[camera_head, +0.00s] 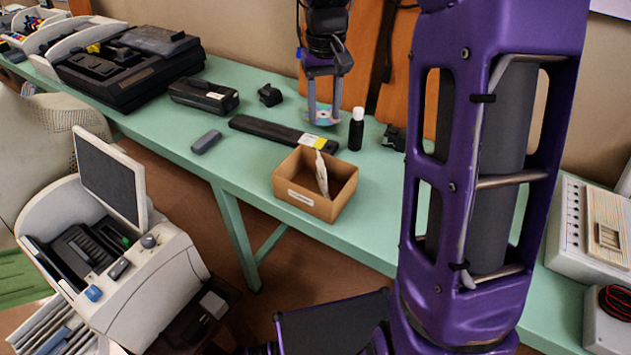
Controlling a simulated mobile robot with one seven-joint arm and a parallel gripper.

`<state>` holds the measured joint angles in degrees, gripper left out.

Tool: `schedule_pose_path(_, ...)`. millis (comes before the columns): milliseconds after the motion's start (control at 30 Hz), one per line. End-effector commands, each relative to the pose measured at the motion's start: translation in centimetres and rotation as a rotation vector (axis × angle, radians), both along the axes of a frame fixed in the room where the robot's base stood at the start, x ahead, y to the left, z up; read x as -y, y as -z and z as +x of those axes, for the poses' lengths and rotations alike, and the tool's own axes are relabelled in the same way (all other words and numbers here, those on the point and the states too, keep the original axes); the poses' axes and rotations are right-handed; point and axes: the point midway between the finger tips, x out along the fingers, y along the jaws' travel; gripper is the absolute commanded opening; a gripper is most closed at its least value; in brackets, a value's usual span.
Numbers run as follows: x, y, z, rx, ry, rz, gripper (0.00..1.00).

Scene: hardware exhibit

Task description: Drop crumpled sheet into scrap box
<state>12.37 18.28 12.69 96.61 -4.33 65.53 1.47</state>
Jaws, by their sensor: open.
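The scrap box (286,189) is an open brown cardboard box with a white label on its front, standing at the front edge of the green table. A pale crumpled sheet (321,174) stands upright inside it, its top poking above the rim. My gripper (323,117) hangs behind and above the box, pointing down, open and apart from the sheet. A shiny disc (322,113) shows at the fingertips; I cannot tell whether it lies on the table behind them.
A black bar-shaped device (268,129) lies behind the box, and a dark bottle (356,130) stands to its right. A small grey device (206,141) lies left. Black machines fill the back left of the green table (235,165). A white machine with a screen (110,180) stands in front left.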

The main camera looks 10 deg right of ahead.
Motion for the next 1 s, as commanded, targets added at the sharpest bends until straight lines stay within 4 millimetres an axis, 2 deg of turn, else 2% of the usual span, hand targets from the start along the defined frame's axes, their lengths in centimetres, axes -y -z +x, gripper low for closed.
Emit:
schedule_pose_path(33, 0.0, -1.4, 0.1, 0.004, 0.0, -0.001, 0.46)
schedule_pose_path(100, 0.0, -2.7, 0.1, 0.003, -0.001, -0.001, 0.46)
schedule_pose_path(300, 0.0, -5.0, 0.0, 0.001, 0.0, -0.001, 0.46)
schedule_pose_path(833, 0.0, -5.5, 0.0, 0.0, 0.001, -0.001, 0.46)
schedule_pose_path(933, 0.4, -5.7, 0.7, 0.031, 0.014, -0.022, 0.46)
schedule_pose_path(1000, 1.2, -6.3, 2.0, 0.087, 0.039, -0.06, 0.46)
